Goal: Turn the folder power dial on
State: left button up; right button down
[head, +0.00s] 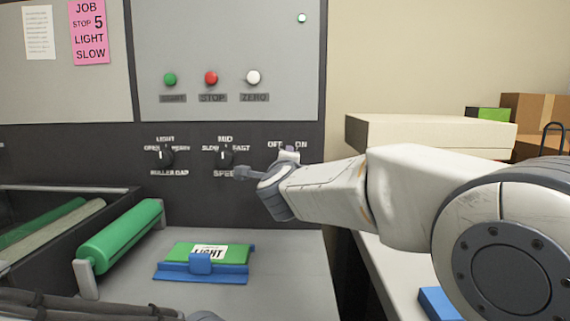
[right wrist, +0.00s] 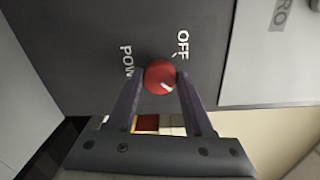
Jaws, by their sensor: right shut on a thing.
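The power dial (right wrist: 161,76) is a red round knob with a white pointer mark on the dark panel. In the right wrist view its mark points down and right, away from the word OFF and to the side where ON stands in the head view. My right gripper (right wrist: 160,82) is shut on the dial, one finger on each side of it. In the head view the right gripper (head: 265,167) is at the panel just below OFF and ON and hides the dial. The word ON is hidden in the right wrist view. My left gripper is not in view.
Left of the power dial are the speed dial (head: 225,156) and roller gap dial (head: 159,156). Start (head: 170,79), stop (head: 211,78) and zero (head: 253,77) buttons sit above. A green roller (head: 120,234) and green-blue block (head: 205,262) are below. Cartons (head: 535,110) stand right.

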jog(key=shift+c, duration=1.4)
grip_release()
jog(key=s, duration=1)
jog(key=shift+s+a+r, duration=0.15)
jog(key=shift+s+r, duration=0.05)
jog(key=shift+r, duration=0.1)
